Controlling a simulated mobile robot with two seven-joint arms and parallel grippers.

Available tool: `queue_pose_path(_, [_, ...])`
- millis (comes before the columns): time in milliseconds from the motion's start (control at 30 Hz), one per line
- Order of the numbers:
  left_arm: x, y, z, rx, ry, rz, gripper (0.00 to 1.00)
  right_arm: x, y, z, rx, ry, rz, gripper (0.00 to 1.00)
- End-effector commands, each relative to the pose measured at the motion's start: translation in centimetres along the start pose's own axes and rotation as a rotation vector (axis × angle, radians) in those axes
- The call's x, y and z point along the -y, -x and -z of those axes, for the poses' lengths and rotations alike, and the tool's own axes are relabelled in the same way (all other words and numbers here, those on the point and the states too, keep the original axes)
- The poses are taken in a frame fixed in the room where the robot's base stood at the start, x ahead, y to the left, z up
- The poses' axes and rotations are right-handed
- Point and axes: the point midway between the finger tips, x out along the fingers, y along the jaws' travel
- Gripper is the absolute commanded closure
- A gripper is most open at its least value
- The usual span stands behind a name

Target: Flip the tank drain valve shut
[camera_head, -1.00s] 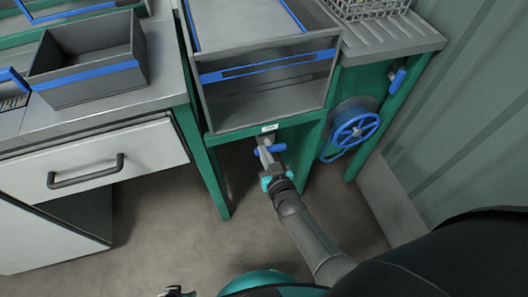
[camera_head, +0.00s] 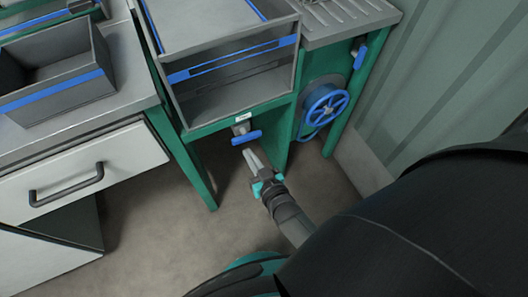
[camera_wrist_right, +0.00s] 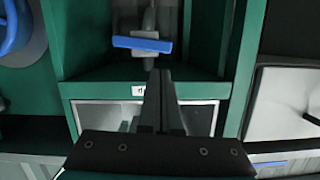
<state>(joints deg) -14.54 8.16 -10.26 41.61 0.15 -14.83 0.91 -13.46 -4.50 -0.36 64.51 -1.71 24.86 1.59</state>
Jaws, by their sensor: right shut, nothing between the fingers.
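A valve with a blue lever handle (camera_head: 246,137) sits on a short grey pipe under the grey tank (camera_head: 237,92), below a small white label (camera_head: 243,117). The handle lies roughly level, crosswise to the pipe. It also shows crosswise in the right wrist view (camera_wrist_right: 142,44). My right gripper (camera_head: 248,153) is shut and empty, its fingertips just on the near side of the handle and seemingly apart from it. In the wrist view the shut fingers (camera_wrist_right: 160,72) point toward the handle from below it in the picture. My left gripper is not in view.
A blue handwheel on a hose reel (camera_head: 325,106) stands right of the valve. Another blue handle (camera_head: 360,54) hangs further right. A green leg (camera_head: 188,165) and a white drawer (camera_head: 80,170) are at left. The floor below is clear.

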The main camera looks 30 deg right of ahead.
Motion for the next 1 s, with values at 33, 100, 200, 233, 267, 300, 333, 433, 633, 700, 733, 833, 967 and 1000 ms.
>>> queue_pose_path(33, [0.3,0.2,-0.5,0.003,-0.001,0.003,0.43,0.0,0.8,0.1,0.002,0.0,0.0,1.0])
queue_pose_path(100, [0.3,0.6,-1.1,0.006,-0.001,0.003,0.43,0.0,2.1,0.1,0.004,0.0,0.0,1.0])
queue_pose_path(200, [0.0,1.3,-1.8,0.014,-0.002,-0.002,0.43,0.0,4.3,0.2,0.004,0.0,0.0,1.0])
queue_pose_path(233, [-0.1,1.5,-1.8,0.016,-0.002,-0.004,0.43,0.0,4.8,0.2,0.003,0.0,0.0,1.0])
queue_pose_path(267, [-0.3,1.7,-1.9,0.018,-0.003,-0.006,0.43,0.0,5.4,0.1,0.004,0.0,0.001,1.0])
queue_pose_path(300, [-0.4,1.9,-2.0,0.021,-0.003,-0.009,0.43,0.0,6.0,0.2,0.002,0.0,0.001,1.0])
queue_pose_path(333, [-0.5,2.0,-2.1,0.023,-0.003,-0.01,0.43,0.0,6.5,0.2,0.002,0.0,0.001,1.0])
queue_pose_path(433, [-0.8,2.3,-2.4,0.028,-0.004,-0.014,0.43,0.0,7.6,0.1,0.002,0.0,0.001,1.0])
queue_pose_path(633, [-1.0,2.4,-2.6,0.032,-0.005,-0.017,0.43,0.0,8.5,0.1,-0.001,0.0,0.001,1.0])
queue_pose_path(700, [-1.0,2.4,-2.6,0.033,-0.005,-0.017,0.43,0.0,8.5,0.0,-0.001,0.0,0.001,1.0])
queue_pose_path(733, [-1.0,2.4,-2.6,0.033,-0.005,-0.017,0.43,0.0,8.5,0.0,-0.001,0.0,0.001,1.0])
queue_pose_path(833, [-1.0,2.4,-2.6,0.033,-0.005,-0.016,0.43,0.0,8.5,0.0,-0.001,0.0,0.001,1.0])
queue_pose_path(967, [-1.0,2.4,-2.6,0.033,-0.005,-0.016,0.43,0.0,8.5,0.0,0.0,0.0,0.001,1.0])
queue_pose_path(1000, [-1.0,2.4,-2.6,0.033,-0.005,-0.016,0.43,0.0,8.5,0.0,0.0,0.0,0.001,1.0])
